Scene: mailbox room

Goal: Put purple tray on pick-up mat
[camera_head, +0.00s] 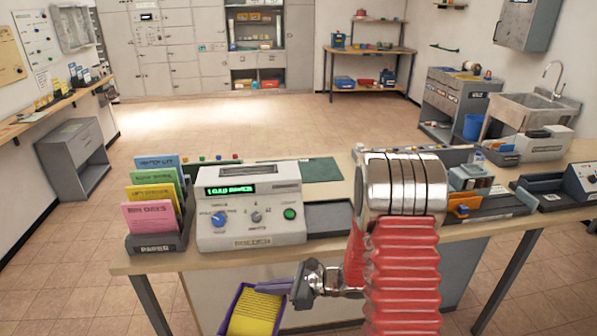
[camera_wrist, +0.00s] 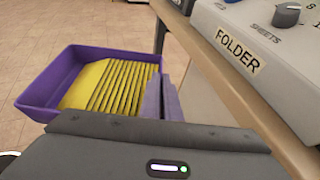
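The purple tray (camera_head: 233,306) holds a stack of folded yellow paper and hangs in the air in front of the counter, below its top. It also shows in the wrist view (camera_wrist: 40,105), with floor tiles behind it. My gripper (camera_head: 278,286) is at the tray's right side, its pale purple fingers close together (camera_wrist: 161,100) and appearing to pinch the tray's wall. The exact contact is partly hidden. A dark green mat (camera_head: 318,170) lies on the counter behind the folder machine; no label on it is readable, so I cannot tell if it is the pick-up mat.
The grey folder machine (camera_head: 250,208) stands on the counter (camera_head: 150,262), with a paper rack (camera_head: 160,243) of coloured sheets to its left. Other machines and boxes (camera_head: 470,205) crowd the right. The counter's front edge is close beside my gripper and the tray.

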